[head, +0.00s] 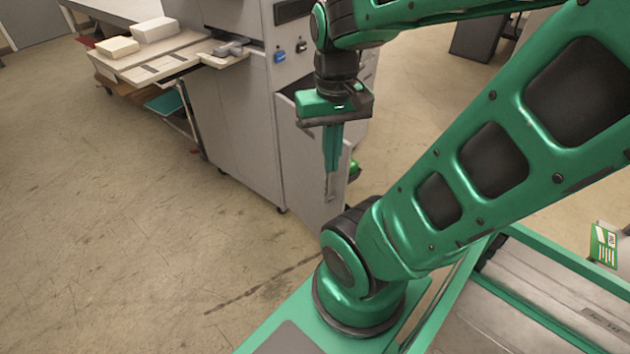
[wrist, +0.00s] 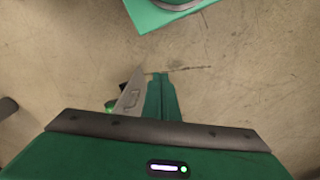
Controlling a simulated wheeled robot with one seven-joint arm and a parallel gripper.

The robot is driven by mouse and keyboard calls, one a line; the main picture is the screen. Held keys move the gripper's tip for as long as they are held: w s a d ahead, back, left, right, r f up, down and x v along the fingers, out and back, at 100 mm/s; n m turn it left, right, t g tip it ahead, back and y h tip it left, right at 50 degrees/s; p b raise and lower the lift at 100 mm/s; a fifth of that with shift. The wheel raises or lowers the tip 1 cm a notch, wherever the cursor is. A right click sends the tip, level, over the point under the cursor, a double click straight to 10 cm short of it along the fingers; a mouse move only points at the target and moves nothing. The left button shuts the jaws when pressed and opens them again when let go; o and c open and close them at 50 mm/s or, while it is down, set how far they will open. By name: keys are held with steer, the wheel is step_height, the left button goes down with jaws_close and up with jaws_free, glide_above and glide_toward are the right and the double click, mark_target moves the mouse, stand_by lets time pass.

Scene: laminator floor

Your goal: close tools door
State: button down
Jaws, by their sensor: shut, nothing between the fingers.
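The tools door (head: 303,180) is a grey panel low on the grey machine cabinet. It stands open, swung out from the cabinet front. In the wrist view the door (wrist: 131,92) shows as a narrow grey panel just left of the fingers. My gripper (head: 332,165) points down with its fingers shut and empty, close to the door near its free edge. In the wrist view my gripper (wrist: 160,78) is beside the door; I cannot tell whether they touch. A grey handle-like part (head: 330,186) shows just below the fingertips. The compartment's inside is mostly hidden.
The machine cabinet (head: 232,130) stands behind the door, with a side table (head: 160,62) bearing paper stacks at left. A green item (head: 354,170) shows behind the door. The floor (head: 120,250) at front left is clear.

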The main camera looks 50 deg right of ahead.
steer(key=w+d+f+g+h, duration=0.4)
steer(key=w+f+g+h, duration=0.15)
steer(key=w+f, duration=0.7)
steer(key=w+a+f+n+h, duration=0.1)
steer(key=w+a+f+h, duration=0.1)
steer(key=w+f+h, duration=0.35)
steer(key=w+a+f+n+h, duration=0.1)
steer(key=w+a+f+h, duration=0.15)
steer(key=f+h, duration=0.55)
steer(key=s+d+f+y, duration=0.1)
steer(key=s+d, duration=0.3)
steer(key=d, duration=0.9)
steer(key=shift+s+d+f+y, duration=0.15)
steer(key=shift+d+f+y, duration=0.25)
steer(key=shift+f, duration=0.05)
steer(key=shift+g, duration=0.25)
